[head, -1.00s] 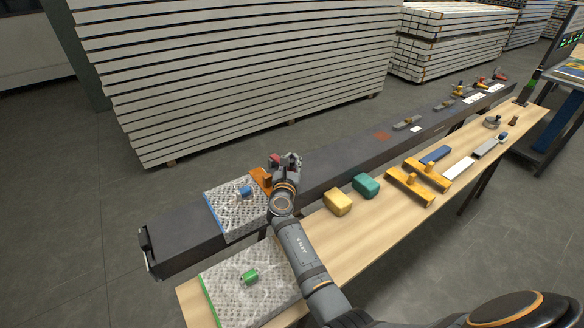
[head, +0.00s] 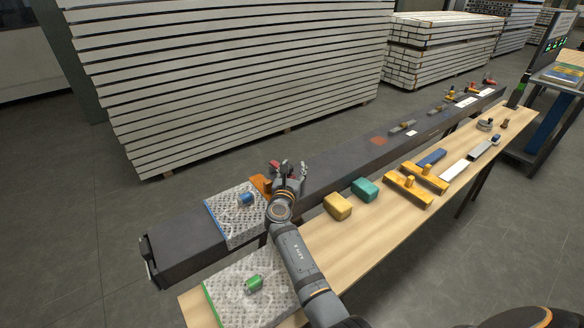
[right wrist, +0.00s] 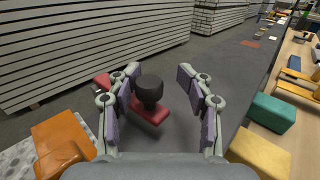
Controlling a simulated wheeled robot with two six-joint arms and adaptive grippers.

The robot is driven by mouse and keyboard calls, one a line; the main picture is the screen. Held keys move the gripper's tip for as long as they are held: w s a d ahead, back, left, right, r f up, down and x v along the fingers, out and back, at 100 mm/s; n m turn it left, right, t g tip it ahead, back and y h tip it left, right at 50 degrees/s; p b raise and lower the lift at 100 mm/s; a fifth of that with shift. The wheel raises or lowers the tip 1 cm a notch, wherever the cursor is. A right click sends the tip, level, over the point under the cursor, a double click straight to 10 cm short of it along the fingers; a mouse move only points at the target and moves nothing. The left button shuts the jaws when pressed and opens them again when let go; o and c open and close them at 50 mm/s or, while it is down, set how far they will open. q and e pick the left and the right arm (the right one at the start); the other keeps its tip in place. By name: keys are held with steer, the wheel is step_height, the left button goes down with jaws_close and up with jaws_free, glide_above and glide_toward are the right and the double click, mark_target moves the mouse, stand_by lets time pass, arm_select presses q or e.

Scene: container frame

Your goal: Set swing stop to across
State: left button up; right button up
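The swing stop appears as a red bar (right wrist: 150,112) with a round black knob (right wrist: 150,88), joined to an orange block (right wrist: 62,143) on the dark beam. In the head view a red part (head: 274,167) and the orange block (head: 260,185) show just left of my right gripper. My right gripper (head: 290,170) is open and empty. In the right wrist view its fingers (right wrist: 158,72) stand on both sides of the knob, apart from it, with the left finger nearer. The bar's far left part is partly hidden behind that finger. My left gripper is not in view.
The dark beam (head: 335,160) runs diagonally, with a dimpled sheet (head: 228,222) and blue part left of the gripper. A wooden table (head: 350,238) in front holds yellow (head: 338,206) and teal (head: 365,189) blocks and yellow tools (head: 405,190). Stacked panels (head: 230,75) stand behind.

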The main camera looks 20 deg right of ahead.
steer(key=shift+w+a+r, duration=0.15)
step_height(320, 180, up, 10)
steer(key=shift+f, duration=0.1)
stand_by(0.3)
stand_by(0.3)
